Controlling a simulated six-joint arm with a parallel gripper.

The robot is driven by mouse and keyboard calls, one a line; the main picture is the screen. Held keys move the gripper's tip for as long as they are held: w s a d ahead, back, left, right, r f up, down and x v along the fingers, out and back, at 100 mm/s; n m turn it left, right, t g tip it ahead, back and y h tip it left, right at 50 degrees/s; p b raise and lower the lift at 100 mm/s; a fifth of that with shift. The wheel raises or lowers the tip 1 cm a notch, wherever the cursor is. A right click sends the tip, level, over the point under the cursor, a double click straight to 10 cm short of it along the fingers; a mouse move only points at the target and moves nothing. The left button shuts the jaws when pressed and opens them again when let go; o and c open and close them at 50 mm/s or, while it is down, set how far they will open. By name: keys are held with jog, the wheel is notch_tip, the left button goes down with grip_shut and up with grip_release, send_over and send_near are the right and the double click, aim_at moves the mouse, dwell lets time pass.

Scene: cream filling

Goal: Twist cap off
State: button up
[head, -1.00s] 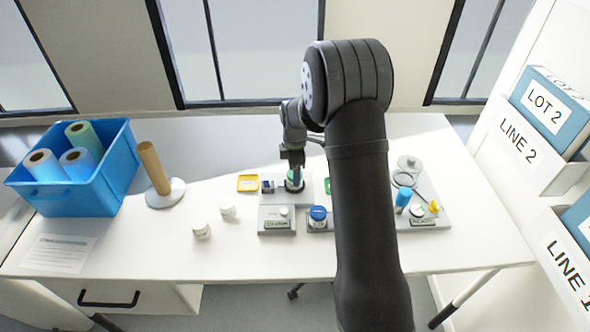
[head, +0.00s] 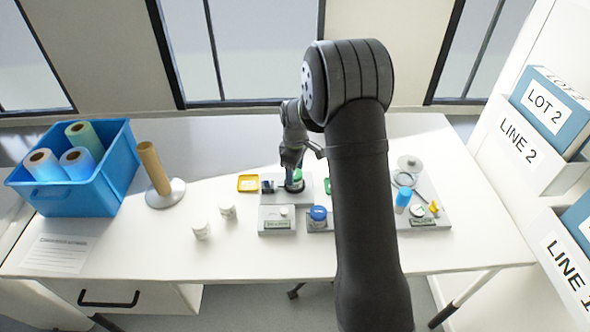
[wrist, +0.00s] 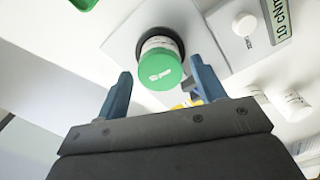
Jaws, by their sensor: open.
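A white jar with a green cap (wrist: 160,70) stands upright in a dark round holder on a grey plate (wrist: 135,27). A white mark shows on the cap's top. The green cap also shows in the head view (head: 298,175). My gripper (wrist: 160,67) is open, with one blue-grey finger on each side of the cap in the wrist view. The fingers look apart from the cap, with gaps on both sides; how far above it they are is unclear. In the head view my gripper (head: 291,163) is right over the jar and hides part of it.
A grey block with a white knob (head: 283,212) is in front of the jar, beside a blue-capped jar (head: 318,214). A yellow tray (head: 248,183) and two white jars (head: 228,211) are to the left. A blue bin (head: 75,180) stands far left.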

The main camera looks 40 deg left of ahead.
jog(key=m, duration=0.5)
jog(key=shift+m, duration=0.4)
jog(key=c, duration=0.9)
jog(key=shift+r, duration=0.25)
jog(key=shift+f, duration=0.2)
